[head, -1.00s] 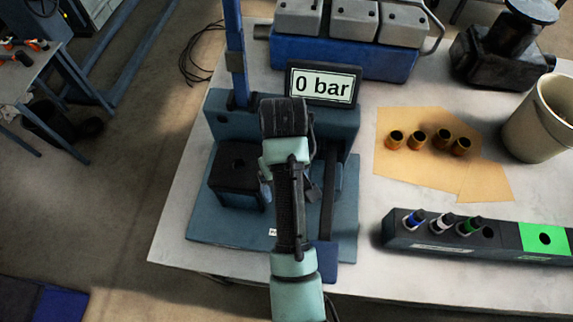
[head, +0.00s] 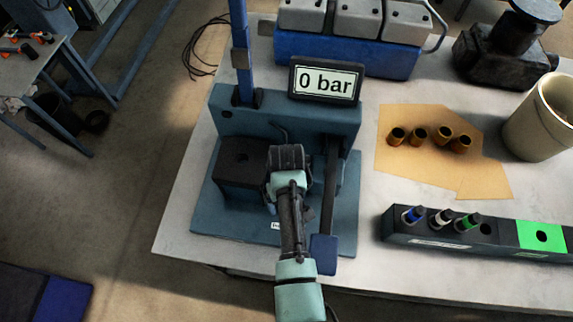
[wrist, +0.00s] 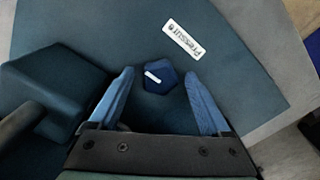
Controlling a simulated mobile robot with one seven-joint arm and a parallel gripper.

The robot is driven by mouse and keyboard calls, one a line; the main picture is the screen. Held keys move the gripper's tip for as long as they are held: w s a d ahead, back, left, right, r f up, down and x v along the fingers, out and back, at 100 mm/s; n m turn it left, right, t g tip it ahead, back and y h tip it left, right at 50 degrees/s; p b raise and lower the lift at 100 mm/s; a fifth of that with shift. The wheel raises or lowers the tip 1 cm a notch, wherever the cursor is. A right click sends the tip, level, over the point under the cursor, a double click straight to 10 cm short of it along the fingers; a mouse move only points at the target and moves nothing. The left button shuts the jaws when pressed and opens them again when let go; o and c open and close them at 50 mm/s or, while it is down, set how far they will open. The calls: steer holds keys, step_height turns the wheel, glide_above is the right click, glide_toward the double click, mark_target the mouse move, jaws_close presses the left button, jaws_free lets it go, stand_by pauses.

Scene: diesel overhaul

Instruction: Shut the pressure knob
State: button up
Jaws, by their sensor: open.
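The pressure knob (wrist: 160,77) is a dark blue, many-sided knob with a white pointer mark, seen in the wrist view on the teal base plate (wrist: 120,30). A white label (wrist: 183,39) reading "Pressure" lies beside it. My gripper (wrist: 160,95) is open, its two blue fingers apart on either side of the knob in the picture. I cannot tell whether they touch it. In the head view my arm hides the knob, and the fingers do not show clearly. The display (head: 325,81) on the test stand reads 0 bar.
A black block (head: 240,165) stands left of my gripper, and a lever with a blue end (head: 323,254) stands right of it. A paper with several brass sleeves (head: 419,137), a dark rack (head: 455,232) and a beige bucket (head: 543,118) are farther right on the table.

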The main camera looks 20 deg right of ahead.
jaws_close()
stand_by(0.3)
steer(key=shift+m, duration=0.3)
steer(key=m+p, duration=0.1)
steer(key=m, duration=0.2)
steer(key=shift+r, duration=0.15)
steer(key=m+p, duration=0.1)
steer(key=m, duration=0.4)
steer(key=shift+m, duration=0.4)
steer(key=m+p, duration=0.1)
steer(key=m, duration=0.3)
steer(key=shift+m, duration=0.3)
steer(key=shift+d+m, duration=0.1)
steer(key=shift+m, duration=1.9)
steer(key=shift+p, duration=0.3)
